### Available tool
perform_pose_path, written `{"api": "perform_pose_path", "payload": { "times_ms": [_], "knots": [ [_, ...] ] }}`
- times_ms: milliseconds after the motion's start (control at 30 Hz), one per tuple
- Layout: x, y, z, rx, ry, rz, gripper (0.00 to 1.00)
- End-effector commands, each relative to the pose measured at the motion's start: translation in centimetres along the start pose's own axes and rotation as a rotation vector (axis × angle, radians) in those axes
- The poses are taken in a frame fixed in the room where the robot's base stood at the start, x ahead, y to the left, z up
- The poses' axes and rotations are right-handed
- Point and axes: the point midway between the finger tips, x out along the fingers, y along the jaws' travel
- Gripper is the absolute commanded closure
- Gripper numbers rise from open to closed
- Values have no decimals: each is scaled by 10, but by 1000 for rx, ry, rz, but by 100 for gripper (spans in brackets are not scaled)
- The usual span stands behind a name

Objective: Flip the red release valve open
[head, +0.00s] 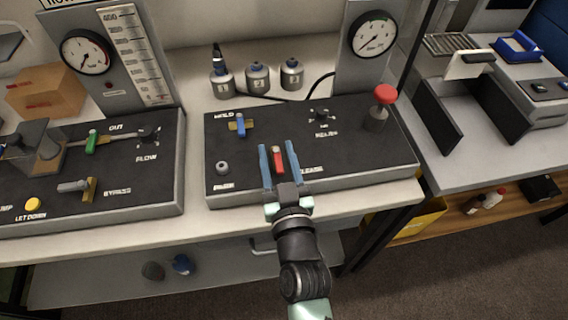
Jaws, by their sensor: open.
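The red release valve (277,155) is a small red lever on the dark top of the right-hand panel (354,148), beside lettering that partly reads "RELEASE". My gripper (278,147) is open, its two blue fingers pointing away from me, one on each side of the red lever. The lever shows between the fingers. I cannot tell whether the fingers touch it or how high they are above the panel. My gripper's body hides part of the panel's front edge and perhaps the lever's base.
The same panel carries a blue-handled valve (240,126), a small knob (222,168), a black hand valve (321,116) and a red-capped post (379,107). A gauge (373,34) stands behind. Numbered grey cylinders (257,79) stand at the back. Another panel (118,165) lies left.

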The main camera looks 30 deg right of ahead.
Motion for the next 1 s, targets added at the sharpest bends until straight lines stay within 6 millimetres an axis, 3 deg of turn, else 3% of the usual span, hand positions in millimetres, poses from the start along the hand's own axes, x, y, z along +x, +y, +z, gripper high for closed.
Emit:
{"api": "perform_pose_path", "payload": {
  "times_ms": [600, 800, 1000],
  "knots": [
    [-101, 0, 1, -1, -2, -2, 51],
    [-117, 0, 0, 0, 0, -1, 51],
    [-121, 0, -1, 0, 1, -1, 51]
  ]
}}
